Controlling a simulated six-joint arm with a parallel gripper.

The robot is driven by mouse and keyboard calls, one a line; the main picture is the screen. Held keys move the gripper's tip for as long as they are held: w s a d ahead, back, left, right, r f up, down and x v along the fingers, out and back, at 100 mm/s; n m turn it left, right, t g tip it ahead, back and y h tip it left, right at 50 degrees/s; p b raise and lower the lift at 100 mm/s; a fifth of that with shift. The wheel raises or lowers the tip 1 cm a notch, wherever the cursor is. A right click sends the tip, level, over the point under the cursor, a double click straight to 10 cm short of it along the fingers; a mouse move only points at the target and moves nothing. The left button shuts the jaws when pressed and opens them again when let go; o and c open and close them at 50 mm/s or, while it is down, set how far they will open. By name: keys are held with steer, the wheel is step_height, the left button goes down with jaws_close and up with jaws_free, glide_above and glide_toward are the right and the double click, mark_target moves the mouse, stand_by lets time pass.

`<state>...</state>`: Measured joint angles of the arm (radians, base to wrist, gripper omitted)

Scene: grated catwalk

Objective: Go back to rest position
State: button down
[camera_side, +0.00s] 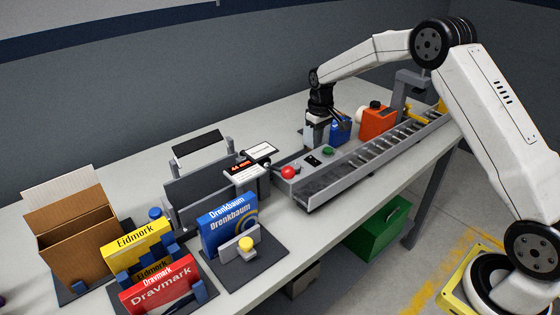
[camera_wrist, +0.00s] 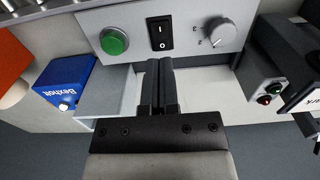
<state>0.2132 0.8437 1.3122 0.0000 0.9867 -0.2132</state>
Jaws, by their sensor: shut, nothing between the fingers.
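My gripper (camera_side: 320,112) is at the far side of the conveyor, over the table. In the wrist view its two dark fingers (camera_wrist: 160,68) are together with nothing between them. They end just below the grey control panel (camera_wrist: 187,50) in that picture; whether they touch it I cannot tell. The panel carries a green button (camera_wrist: 114,41), a black rocker switch (camera_wrist: 160,33) and a knob (camera_wrist: 216,30). My arm is bent and reaches in from the right in the side view.
The roller conveyor (camera_side: 375,156) runs beside the panel. A blue box (camera_wrist: 63,82) and an orange container (camera_side: 378,121) stand close to my gripper. A red button (camera_side: 288,172) is at the panel's near end. Coloured boxes (camera_side: 137,243) and a cardboard box (camera_side: 75,250) stand at the left.

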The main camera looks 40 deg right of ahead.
steer(key=shift+r, duration=0.35)
steer(key=shift+s+a, duration=0.1)
steer(key=shift+s+a+r, duration=0.1)
steer(key=shift+s+a, duration=0.05)
steer(key=s+a+r+t, duration=0.1)
steer(key=s+a, duration=0.4)
steer(key=s, duration=0.8)
steer(key=s+a+t, duration=0.1)
steer(key=s+a, duration=0.5)
steer(key=s, duration=0.7)
steer(key=shift+a+r+t, duration=0.15)
steer(key=shift+r+t, duration=0.15)
steer(key=shift+r, duration=0.1)
